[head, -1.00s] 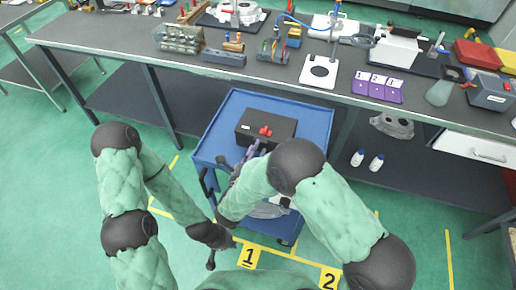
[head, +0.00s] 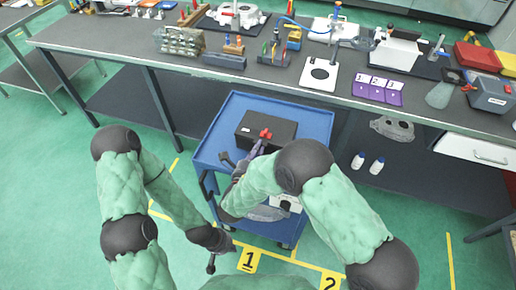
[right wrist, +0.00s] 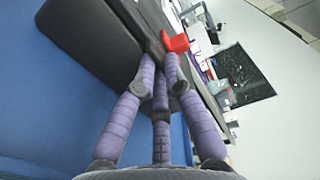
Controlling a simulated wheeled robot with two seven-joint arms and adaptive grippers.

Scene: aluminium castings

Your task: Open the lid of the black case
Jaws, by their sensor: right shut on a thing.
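The black case (head: 279,128) sits closed, as far as I can tell, on the top of the blue cart (head: 309,116). A red latch piece (head: 265,134) is at its front edge; it also shows in the right wrist view (right wrist: 176,43). My right gripper (head: 256,149) is at the case's front edge beside the red piece. In the right wrist view its purple fingers (right wrist: 160,65) are closed together on the edge of the black case (right wrist: 90,42); the exact grip spot is hidden. My left gripper (head: 212,262) hangs low, away from the case; its fingers are too small to judge.
A long dark workbench (head: 130,45) with fixtures and tools stands behind the cart. Grey castings lie on the cart's lower shelf (head: 268,213) and under the bench (head: 392,128). Green floor is clear at the left.

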